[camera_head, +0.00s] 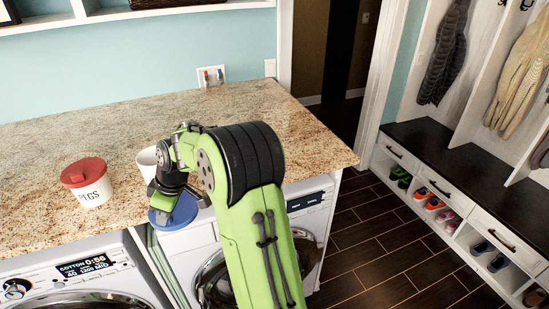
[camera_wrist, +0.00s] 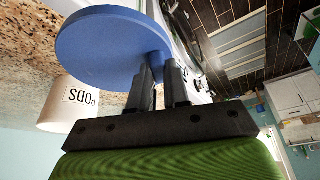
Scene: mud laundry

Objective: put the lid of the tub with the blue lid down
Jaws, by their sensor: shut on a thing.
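My gripper (camera_head: 170,190) is shut on the blue lid (camera_head: 180,211) and holds it near the counter's front edge. In the wrist view the fingers (camera_wrist: 160,78) grip the rim or knob side of the round blue lid (camera_wrist: 105,47); the exact grip point is hard to see. The white tub (camera_head: 147,162) stands uncovered on the granite counter, partly hidden behind my arm. Its word PODS shows in the wrist view (camera_wrist: 72,108). The lid is off the tub, on the near side of it in the head view.
A white tub marked PEGS with a red lid (camera_head: 88,182) stands to the left on the granite counter (camera_head: 40,215). Two front-loading machines (camera_head: 85,285) are under the counter. The counter behind the tubs is clear. A shoe bench (camera_head: 455,175) stands at right.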

